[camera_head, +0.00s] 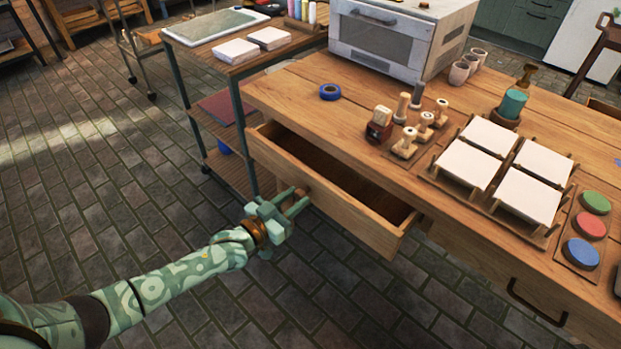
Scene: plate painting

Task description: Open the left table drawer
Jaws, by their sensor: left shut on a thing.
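The left table drawer (345,218) is pulled well out from the wooden table (292,92), and its inside shows, with nothing seen in it. My left gripper (298,198) is at the middle of the drawer's front, shut on its handle (303,189). The fingers hide most of the handle. The right table drawer's dark handle (536,302) shows at the lower right, and that drawer looks shut. My right gripper is not in view.
White tiles (470,163) on a wooden rack, wooden stamps (404,143), blue tape (330,92), coloured paint pads (590,226) and an oven-like box (393,40) stand on the table. The brick floor in front is clear.

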